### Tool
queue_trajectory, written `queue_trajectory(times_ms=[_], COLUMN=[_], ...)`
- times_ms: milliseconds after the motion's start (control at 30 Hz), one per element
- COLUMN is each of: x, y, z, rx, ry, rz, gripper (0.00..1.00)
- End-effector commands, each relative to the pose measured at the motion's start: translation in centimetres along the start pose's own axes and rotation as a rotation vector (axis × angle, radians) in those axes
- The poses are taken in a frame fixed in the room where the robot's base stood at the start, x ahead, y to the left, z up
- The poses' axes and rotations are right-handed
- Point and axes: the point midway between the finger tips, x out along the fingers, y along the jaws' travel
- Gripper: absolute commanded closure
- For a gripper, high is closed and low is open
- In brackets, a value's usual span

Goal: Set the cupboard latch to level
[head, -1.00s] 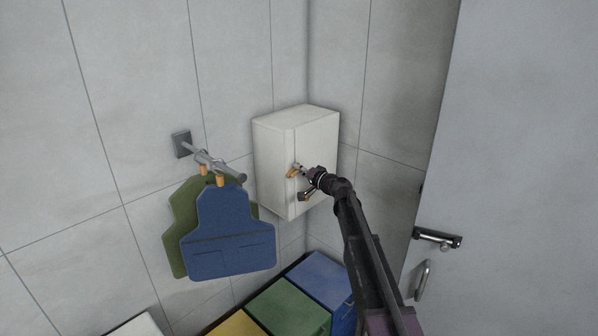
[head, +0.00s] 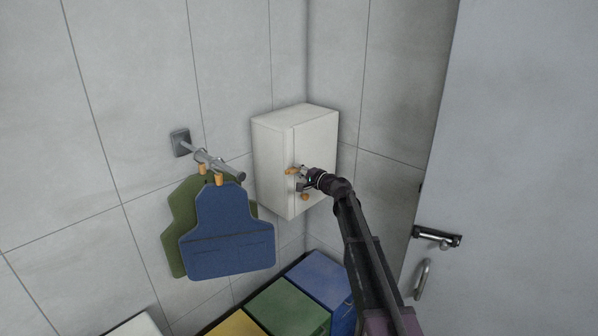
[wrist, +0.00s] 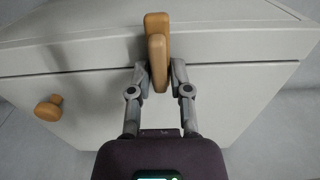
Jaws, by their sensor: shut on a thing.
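The cupboard latch (head: 291,171) is a small wooden bar on the front of the white wall cupboard (head: 273,172). In the head view it lies about level, across the door's vertical seam. In the wrist view the latch (wrist: 158,62) stands between my fingers, in line with a second wooden piece (wrist: 156,22) beyond it. That view is turned, so the seam runs across the picture. My gripper (head: 303,173) is shut on the latch, one finger on each side. The gripper also shows in the wrist view (wrist: 161,76). The gripped sides of the latch are hidden.
A round wooden knob (wrist: 48,108) sits on the cupboard door, close to my gripper. Blue (head: 230,240) and green (head: 180,215) aprons hang from a wall rail (head: 219,166) at left. Coloured bins (head: 288,306) stand below. A grey door (head: 510,150) stands at right.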

Motion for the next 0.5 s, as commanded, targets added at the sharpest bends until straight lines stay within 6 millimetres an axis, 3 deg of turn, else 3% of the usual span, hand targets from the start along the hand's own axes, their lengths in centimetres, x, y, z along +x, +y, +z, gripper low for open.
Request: queue_trajectory(times_ms=[133,167,200,233,500], x=[0.05,0.05,0.05,0.05,0.03], y=[0.02,0.02,0.02,0.01,0.01], z=[0.17,0.17,0.16,0.15,0.07], rx=[0.001,0.001,0.001,0.001,0.0], ry=[-0.004,-0.004,-0.003,-0.003,-0.001], rz=[0.0,0.0,0.0,0.0,0.0], gripper=[1.0,0.66,0.54,0.49,0.49])
